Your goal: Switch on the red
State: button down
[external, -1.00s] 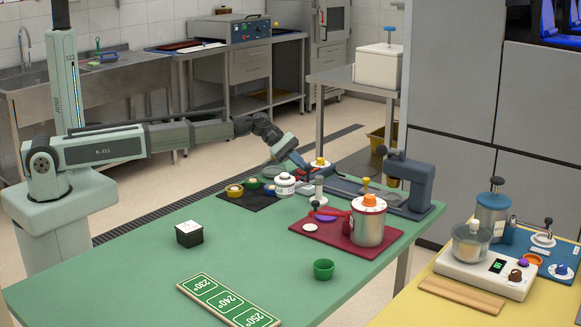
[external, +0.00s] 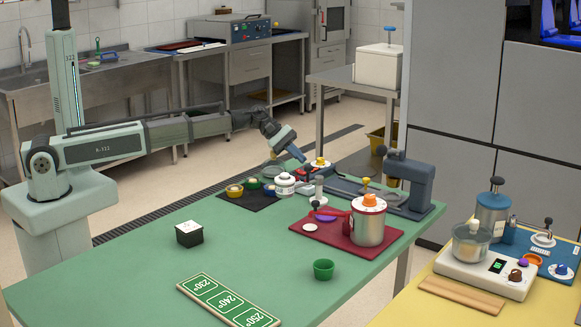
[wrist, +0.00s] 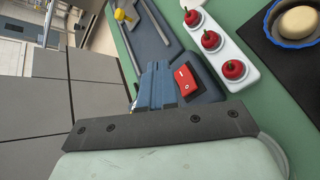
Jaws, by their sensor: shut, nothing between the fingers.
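A red rocker switch (wrist: 187,80) marked I and O sits on a dark blue-grey housing (wrist: 209,93) in the wrist view. I cannot tell which side of it is pressed in. In the external view a small red patch, likely the switch (external: 304,171), shows just below my gripper (external: 302,158). My gripper is shut and empty, tilted downward. In the wrist view its blue fingertips (wrist: 155,72) lie right beside the switch, at its left; the external view shows them a little above the housing.
A white strip with several red knobs (wrist: 210,40) and a blue-rimmed bowl (wrist: 292,22) lie near the switch. A blue-grey press (external: 411,178) stands to the right. A steel pot (external: 367,226) stands on a red mat (external: 319,236). The green table's (external: 240,245) middle is mostly clear.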

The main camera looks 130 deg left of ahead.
jog(key=shift+s+r, duration=0.35)
jog(key=shift+r, duration=0.55)
jog(key=shift+s+r, duration=0.35)
jog(key=shift+r, duration=0.55)
